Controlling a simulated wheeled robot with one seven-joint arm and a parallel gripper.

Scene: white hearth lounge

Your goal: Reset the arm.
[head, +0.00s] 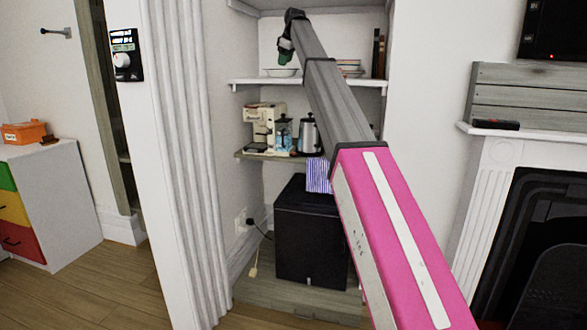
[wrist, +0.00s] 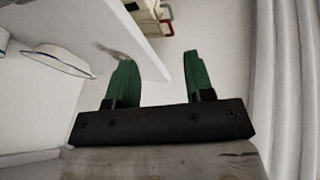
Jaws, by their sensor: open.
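My arm reaches up and away into the alcove in the head view. My gripper (head: 285,52) is at its far end, small and dark green, above the upper white shelf (head: 250,82). My forearm hides part of the alcove.
A white plate (head: 280,72) lies on the upper shelf; a plate (wrist: 52,64) also shows in the wrist view. A coffee machine (head: 262,125) and kettle (head: 309,133) stand on the lower shelf. A black cabinet (head: 308,235) is below. A fireplace (head: 495,170) stands right.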

